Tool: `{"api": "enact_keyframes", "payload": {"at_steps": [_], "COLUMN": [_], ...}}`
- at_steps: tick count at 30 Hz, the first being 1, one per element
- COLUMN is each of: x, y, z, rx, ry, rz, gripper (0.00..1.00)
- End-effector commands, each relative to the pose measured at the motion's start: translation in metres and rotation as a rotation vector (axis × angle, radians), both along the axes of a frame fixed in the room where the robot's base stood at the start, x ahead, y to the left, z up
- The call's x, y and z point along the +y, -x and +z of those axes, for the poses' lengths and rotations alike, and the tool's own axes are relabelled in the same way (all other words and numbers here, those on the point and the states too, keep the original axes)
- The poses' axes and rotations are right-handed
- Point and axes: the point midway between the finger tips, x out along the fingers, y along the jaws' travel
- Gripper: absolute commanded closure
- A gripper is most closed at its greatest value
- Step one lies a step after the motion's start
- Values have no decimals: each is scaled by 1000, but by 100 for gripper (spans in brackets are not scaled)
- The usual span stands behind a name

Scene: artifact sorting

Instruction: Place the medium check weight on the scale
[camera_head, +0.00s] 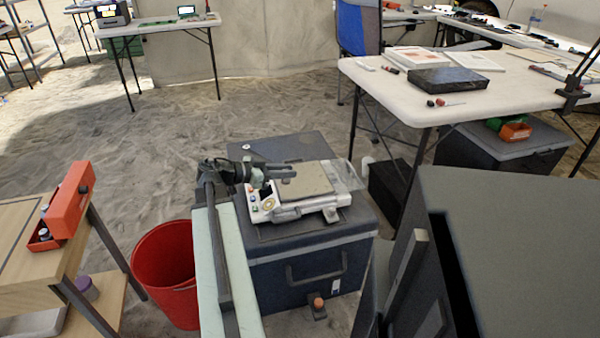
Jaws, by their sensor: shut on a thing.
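The scale (282,212) is white with a flat beige pan (305,180) and stands on a dark case in the middle of the view. My gripper (287,173) is over the left part of the scale, near the pan's left edge, with its jaws pointing right. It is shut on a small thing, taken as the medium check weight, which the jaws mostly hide. I cannot tell whether that thing touches the pan. An open orange box (69,202) on the wooden table at left holds small silver-topped weights (43,233).
The dark case (300,262) carries the scale, and a clear flap (345,176) sticks out at its right. A red bucket (165,270) stands left of the case. A large dark box (525,240) fills the lower right. A white table (400,98) is behind.

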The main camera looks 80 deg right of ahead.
Motion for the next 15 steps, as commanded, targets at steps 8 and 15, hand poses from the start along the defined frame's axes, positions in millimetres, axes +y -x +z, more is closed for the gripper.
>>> {"api": "enact_keyframes", "payload": {"at_steps": [8,15], "x": [-73,-84], "y": [29,35], "z": [-8,-9], "rx": [1,1], "ry": [0,1], "rz": [-2,1], "gripper": [100,100]}}
